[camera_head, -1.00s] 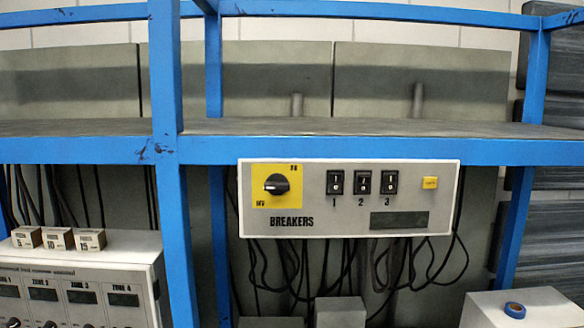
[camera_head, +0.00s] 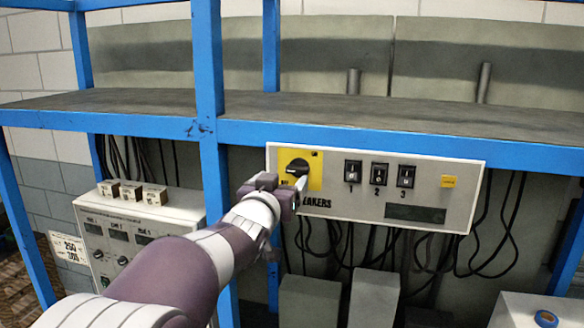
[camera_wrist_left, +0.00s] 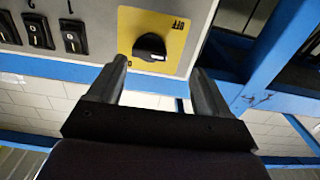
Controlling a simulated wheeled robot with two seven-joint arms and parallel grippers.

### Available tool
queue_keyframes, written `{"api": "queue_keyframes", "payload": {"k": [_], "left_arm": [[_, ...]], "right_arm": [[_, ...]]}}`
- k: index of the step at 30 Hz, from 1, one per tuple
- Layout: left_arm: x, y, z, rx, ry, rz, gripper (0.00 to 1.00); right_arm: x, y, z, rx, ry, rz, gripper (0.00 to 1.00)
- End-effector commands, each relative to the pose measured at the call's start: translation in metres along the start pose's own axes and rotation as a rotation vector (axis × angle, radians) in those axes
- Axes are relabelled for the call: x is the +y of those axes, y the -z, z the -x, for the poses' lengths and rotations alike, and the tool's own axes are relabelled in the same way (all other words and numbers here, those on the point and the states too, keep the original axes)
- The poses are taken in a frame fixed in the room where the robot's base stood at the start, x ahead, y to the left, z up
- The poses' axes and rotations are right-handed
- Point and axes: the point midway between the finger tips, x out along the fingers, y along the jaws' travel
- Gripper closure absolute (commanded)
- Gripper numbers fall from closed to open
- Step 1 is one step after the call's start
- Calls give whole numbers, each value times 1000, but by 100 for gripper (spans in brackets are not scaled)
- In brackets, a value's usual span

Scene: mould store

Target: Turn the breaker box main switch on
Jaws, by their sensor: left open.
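The breaker box (camera_head: 350,210) is a white panel under the blue shelf. Its main switch is a black rotary knob (camera_head: 297,167) on a yellow plate (camera_head: 316,172) at the panel's left end. The knob lies about sideways; its small labels are hard to read. My left gripper (camera_head: 296,183) is open and empty, just in front of the knob, hiding the plate's lower left and part of the word "BREAKERS". In the left wrist view, the knob (camera_wrist_left: 150,47) appears beyond and between the two spread fingers (camera_wrist_left: 158,68), apparently untouched. My right gripper is not in view.
Three black rocker switches (camera_head: 379,174) and a yellow button (camera_head: 448,181) are on the same panel. A blue post (camera_head: 208,90) stands left of it. A zone control box (camera_head: 130,225) with small blocks stands lower left. Black cables hang below the panel.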

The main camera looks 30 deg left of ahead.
Motion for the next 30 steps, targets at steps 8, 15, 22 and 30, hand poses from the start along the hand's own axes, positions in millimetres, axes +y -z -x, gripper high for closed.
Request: {"api": "queue_keyframes", "payload": {"k": [8, 15, 22, 30], "left_arm": [[0, 3, -50, -2, 0, 0, 21], [0, 1, -58, 0, 0, -1, 21], [0, 0, -58, 0, 0, -1, 44], [0, 0, -58, -1, 0, -2, 77]], "right_arm": [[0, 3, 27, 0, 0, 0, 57], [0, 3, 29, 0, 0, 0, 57], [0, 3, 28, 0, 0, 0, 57], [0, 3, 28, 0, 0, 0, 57]]}}
